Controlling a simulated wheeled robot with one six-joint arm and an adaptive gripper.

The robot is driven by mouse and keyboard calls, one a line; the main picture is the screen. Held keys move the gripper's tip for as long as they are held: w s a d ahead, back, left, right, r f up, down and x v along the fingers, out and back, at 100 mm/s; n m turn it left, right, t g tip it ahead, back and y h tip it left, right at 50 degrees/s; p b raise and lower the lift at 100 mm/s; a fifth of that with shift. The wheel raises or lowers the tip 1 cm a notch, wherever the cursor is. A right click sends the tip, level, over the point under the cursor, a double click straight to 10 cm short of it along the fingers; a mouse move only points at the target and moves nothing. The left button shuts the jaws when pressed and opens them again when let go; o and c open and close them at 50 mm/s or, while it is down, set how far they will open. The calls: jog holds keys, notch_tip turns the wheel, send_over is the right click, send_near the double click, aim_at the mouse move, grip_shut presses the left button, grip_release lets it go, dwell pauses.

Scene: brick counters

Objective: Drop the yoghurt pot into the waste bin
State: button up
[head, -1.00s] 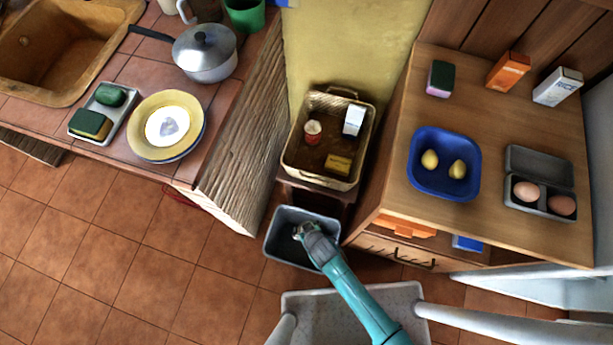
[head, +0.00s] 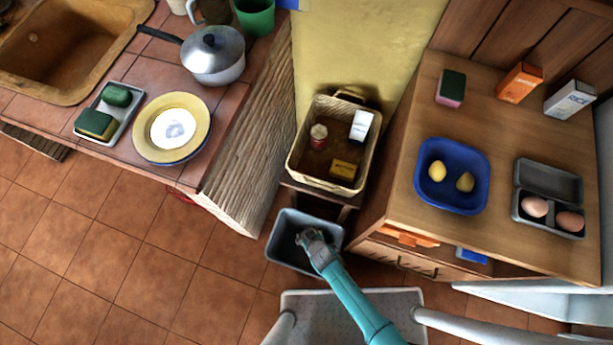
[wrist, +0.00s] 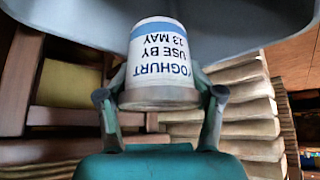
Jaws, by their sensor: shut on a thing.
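The yoghurt pot (wrist: 160,65) is white with a blue band and the words "YOGHURT USE BY 13 MAY", upside down in the wrist view. My gripper (head: 308,237) is shut on it, with one finger on each side of the pot. In the head view the pot is hidden by my gripper or too small to make out. The waste bin (head: 280,246) is a grey open box on the floor, and my gripper is over its opening. A grey curved surface (wrist: 245,28), apparently the bin, fills the top of the wrist view behind the pot.
A wicker basket (head: 294,163) with several small items stands on a low stand just behind the bin. A wooden cabinet (head: 400,225) is close on the right, and a tiled brick counter (head: 235,130) on the left. Floor left of the bin is clear.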

jog(key=o, duration=1.4)
jog(key=v, duration=1.2)
